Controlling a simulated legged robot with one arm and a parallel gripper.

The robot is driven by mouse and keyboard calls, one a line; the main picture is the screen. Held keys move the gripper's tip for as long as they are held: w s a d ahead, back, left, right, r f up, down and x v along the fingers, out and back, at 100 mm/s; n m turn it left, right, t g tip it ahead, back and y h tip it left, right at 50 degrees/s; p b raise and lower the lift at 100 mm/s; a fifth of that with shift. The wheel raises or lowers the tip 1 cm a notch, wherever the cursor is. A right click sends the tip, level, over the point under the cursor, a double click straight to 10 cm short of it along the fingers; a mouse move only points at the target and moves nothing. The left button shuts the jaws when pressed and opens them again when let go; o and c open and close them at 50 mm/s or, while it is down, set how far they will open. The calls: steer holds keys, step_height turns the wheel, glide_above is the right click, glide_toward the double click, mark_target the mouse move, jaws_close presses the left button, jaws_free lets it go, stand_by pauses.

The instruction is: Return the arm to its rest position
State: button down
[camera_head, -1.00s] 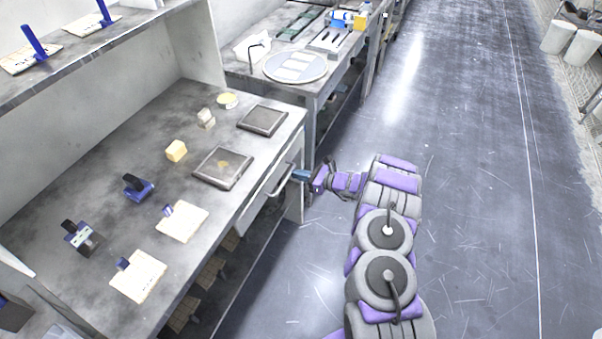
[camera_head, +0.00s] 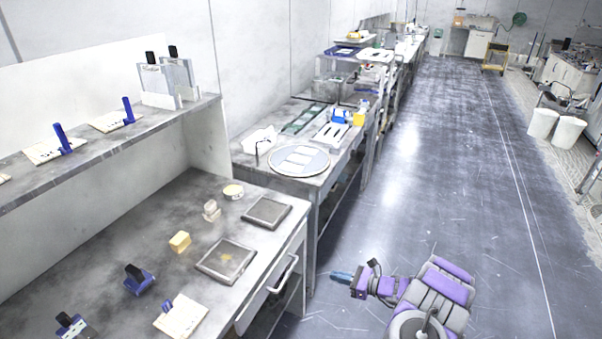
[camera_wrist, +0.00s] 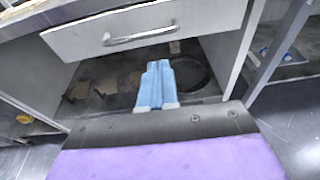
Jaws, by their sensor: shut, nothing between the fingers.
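My gripper (camera_head: 341,277) has blue fingers and a purple-and-grey arm behind it. In the head view it is low at the right of the workbench, over the floor and apart from the drawer handle (camera_head: 281,283). In the wrist view the blue fingers (camera_wrist: 157,84) are together and empty, pointing toward the bench front. The white drawer (camera_wrist: 150,30) with its metal handle (camera_wrist: 140,37) is above the fingertips there. An open shelf space lies below the drawer.
The workbench (camera_head: 130,215) at the left holds two dark square plates (camera_head: 227,261), a yellow block (camera_head: 180,242) and blue-handled tools (camera_head: 139,280). A second table (camera_head: 285,105) with a round disc (camera_head: 299,160) stands behind it. The floor (camera_head: 440,180) to the right is clear.

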steer(key=s+a+r+n+g+y, duration=0.1)
steer(key=s+a+r+n+g, duration=0.25)
steer(key=a+r, duration=0.35)
steer(key=s+a+r+n+g+y, duration=0.15)
steer(key=a+r+n, duration=0.3)
steer(key=r, duration=0.45)
steer(key=s+a+r+n+g+h, duration=0.3)
steer(key=s+a+r+n+g, duration=0.25)
steer(key=s+r, duration=0.55)
steer(key=s+d+r+n+g+h, duration=0.1)
steer(key=s+r+n+g+h, duration=0.15)
steer(key=s+n+h, duration=0.9)
steer(key=s+d+t, duration=0.1)
steer(key=s+d, duration=0.5)
steer(key=s, duration=0.3)
steer(key=s+d+t+h, duration=0.1)
steer(key=s+d+t, duration=0.1)
steer(key=s+d, duration=0.4)
steer(key=s+r, duration=0.1)
steer(key=s, duration=0.3)
steer(key=shift+s+d+m, duration=0.2)
steer(key=shift+d+m, duration=0.1)
steer(key=shift+m, duration=0.1)
steer(key=shift+d, duration=0.15)
